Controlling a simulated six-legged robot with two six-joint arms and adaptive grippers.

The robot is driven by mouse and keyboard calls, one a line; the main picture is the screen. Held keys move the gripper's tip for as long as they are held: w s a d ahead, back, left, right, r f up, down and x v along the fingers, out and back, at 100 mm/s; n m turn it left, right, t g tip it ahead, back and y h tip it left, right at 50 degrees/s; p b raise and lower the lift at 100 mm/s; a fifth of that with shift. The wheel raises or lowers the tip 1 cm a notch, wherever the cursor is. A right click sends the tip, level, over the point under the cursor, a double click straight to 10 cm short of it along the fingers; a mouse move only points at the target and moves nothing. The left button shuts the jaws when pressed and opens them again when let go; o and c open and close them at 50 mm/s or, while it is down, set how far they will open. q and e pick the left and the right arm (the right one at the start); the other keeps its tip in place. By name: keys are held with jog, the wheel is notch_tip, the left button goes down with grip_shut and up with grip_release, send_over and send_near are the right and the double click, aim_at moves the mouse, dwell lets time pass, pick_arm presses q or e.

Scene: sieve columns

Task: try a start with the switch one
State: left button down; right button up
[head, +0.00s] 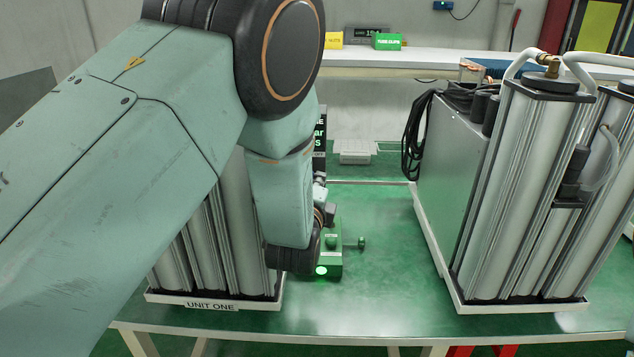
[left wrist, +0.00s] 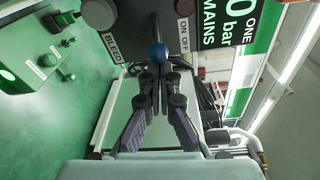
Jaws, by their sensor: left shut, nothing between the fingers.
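My left gripper (left wrist: 158,72) is shut and empty, its fingertips pointing at a blue ball knob (left wrist: 158,52). The tips overlap the knob's lower edge in the left wrist view; I cannot tell if they touch. The knob lies in front of a dark box with labels BLEED (left wrist: 112,47) and ON OFF (left wrist: 184,37). Beside it a black display (left wrist: 228,22) reads ONE, 0 bar, MAINS. In the head view my left arm hides the knob and most of unit one, whose label (head: 211,306) shows. My right gripper is not in view.
A green box (head: 330,262) with a lit green lamp (head: 321,270) stands right of unit one. A second column unit (head: 520,190) with hoses stands at right. A white shelf (head: 430,60) runs behind.

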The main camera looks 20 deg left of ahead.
pick_arm(q)
jog(key=shift+s+a+m+h+b, duration=0.15)
jog(key=shift+m+h+b, duration=0.05)
jog(key=shift+m+h, duration=0.25)
jog(key=shift+s+a+m+h+b, duration=0.15)
jog(key=shift+m+h, duration=0.2)
jog(key=shift+h, duration=0.2)
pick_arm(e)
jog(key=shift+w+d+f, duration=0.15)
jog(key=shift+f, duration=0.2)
pick_arm(q)
jog(key=shift+w+f, duration=0.1)
jog(key=shift+w, duration=0.05)
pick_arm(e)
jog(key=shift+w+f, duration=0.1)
